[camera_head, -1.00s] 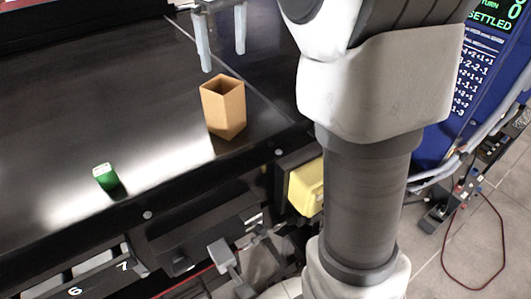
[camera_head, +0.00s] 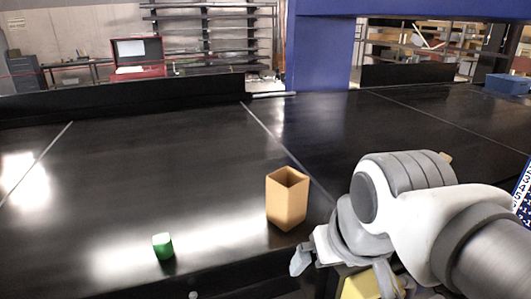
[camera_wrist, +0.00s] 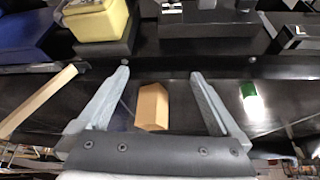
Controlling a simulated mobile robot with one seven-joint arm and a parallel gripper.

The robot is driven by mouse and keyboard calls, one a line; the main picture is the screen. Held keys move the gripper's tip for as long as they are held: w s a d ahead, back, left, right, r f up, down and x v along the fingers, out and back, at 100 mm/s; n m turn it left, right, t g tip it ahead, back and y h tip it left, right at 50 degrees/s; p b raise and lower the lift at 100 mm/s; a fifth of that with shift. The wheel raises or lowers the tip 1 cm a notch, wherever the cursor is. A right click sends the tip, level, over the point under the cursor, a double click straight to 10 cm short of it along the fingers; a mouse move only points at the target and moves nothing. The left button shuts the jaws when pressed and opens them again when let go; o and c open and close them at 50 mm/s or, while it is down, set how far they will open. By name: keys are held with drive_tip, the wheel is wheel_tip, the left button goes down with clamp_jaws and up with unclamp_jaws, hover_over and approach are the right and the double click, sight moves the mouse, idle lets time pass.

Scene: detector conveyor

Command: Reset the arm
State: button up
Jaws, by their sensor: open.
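My gripper (camera_wrist: 160,75) is open and empty, its two pale fingers spread wide in the wrist view. In the head view my arm reaches in from the right and bends down near the belt's front edge, with one finger (camera_head: 301,262) visible beside the orange box. The open-topped orange box (camera_head: 287,200) stands upright on the black belt; in the wrist view (camera_wrist: 152,107) it appears between the fingers, not gripped. A small green block (camera_head: 163,246) sits on the belt to the left; it also shows in the wrist view (camera_wrist: 249,92).
The black conveyor belt (camera_head: 150,150) is mostly bare behind the box. A yellow bin (camera_wrist: 102,20) sits at the belt's front side. A blue frame (camera_head: 318,55) rises at the back. A red case (camera_head: 138,57) and shelves stand far behind.

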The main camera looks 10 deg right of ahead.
drive_tip(key=shift+s+f, duration=0.45)
drive_tip(key=shift+f, duration=0.15)
drive_tip(key=shift+f+b, duration=0.9)
